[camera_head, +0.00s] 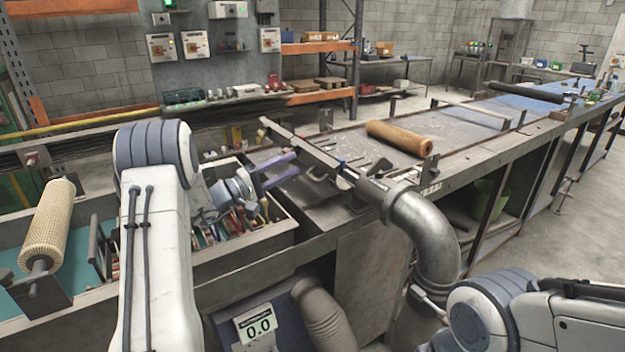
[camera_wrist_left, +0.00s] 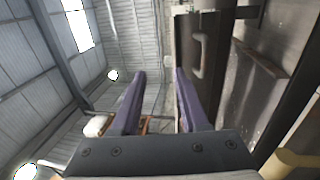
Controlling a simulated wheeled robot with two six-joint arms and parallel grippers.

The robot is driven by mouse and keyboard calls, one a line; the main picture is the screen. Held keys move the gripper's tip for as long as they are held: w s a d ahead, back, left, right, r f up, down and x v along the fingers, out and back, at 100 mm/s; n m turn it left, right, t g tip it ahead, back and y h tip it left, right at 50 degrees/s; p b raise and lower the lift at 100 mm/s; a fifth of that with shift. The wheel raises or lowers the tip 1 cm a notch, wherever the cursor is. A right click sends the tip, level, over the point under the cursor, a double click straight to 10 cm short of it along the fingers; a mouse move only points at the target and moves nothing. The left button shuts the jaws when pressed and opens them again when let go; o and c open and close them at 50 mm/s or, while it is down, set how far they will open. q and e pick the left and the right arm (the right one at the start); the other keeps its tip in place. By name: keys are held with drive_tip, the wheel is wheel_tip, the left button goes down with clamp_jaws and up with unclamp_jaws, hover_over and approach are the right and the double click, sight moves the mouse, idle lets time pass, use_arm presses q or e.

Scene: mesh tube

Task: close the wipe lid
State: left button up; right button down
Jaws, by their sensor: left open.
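My left gripper (camera_head: 294,164) is open and empty, with its two purple fingers pointing right toward a long grey metal bar (camera_head: 305,150) at the near end of the bench. This bar looks like the wipe lid seen edge-on, raised above the bench top, but I cannot tell for sure. In the left wrist view, the open fingers (camera_wrist_left: 160,76) show with a grey metal panel carrying a pull handle (camera_wrist_left: 197,55) just beyond the right finger. Any contact is unclear. My right arm shows at the lower right; its gripper is out of view.
A large grey duct pipe (camera_head: 420,235) rises by the bar's right end. A brown roll (camera_head: 400,138) lies on the long bench (camera_head: 470,125). An open bin (camera_head: 275,225) of parts sits under my left forearm.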

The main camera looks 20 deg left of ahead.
sight(312, 178)
use_arm(q)
wheel_tip(312, 178, down, 7)
drive_tip(key=shift+d+f+p, duration=0.1)
drive_tip(key=shift+p, duration=0.35)
drive_tip(key=p+x, duration=0.2)
drive_tip(key=x, duration=0.5)
drive_tip(key=shift+w+d, duration=0.2)
clamp_jaws()
idle(0.7)
